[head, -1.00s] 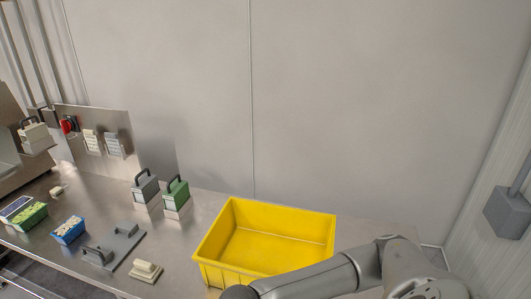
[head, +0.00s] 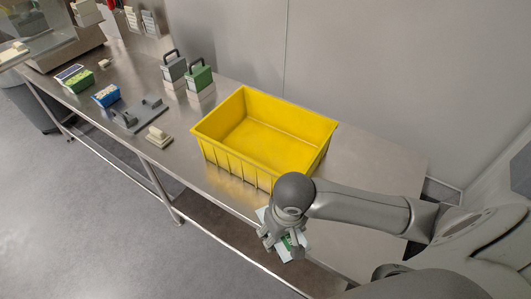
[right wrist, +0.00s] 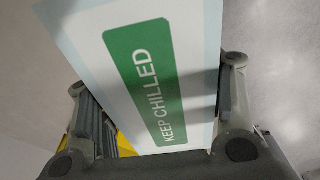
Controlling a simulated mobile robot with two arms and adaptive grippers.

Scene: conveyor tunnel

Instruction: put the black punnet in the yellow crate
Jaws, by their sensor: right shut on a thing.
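The yellow crate (head: 235,168) stands on the steel table and looks empty inside. My right gripper (head: 278,240) is in front of the crate's near wall, outside it and beyond the table's front edge in the head view. It is shut on a pale card or pack with a green label (right wrist: 145,75) reading KEEP CHILLED. This thing fills the middle of the right wrist view between the fingers. I cannot make out a black punnet in any view. My left gripper is not in view.
A green punnet (head: 78,82) and a blue punnet (head: 106,96) stand at the table's left. A grey handled plate (head: 138,113), a cream block (head: 158,137), and grey (head: 175,68) and green (head: 199,77) handled boxes lie left of the crate. The table right of the crate is clear.

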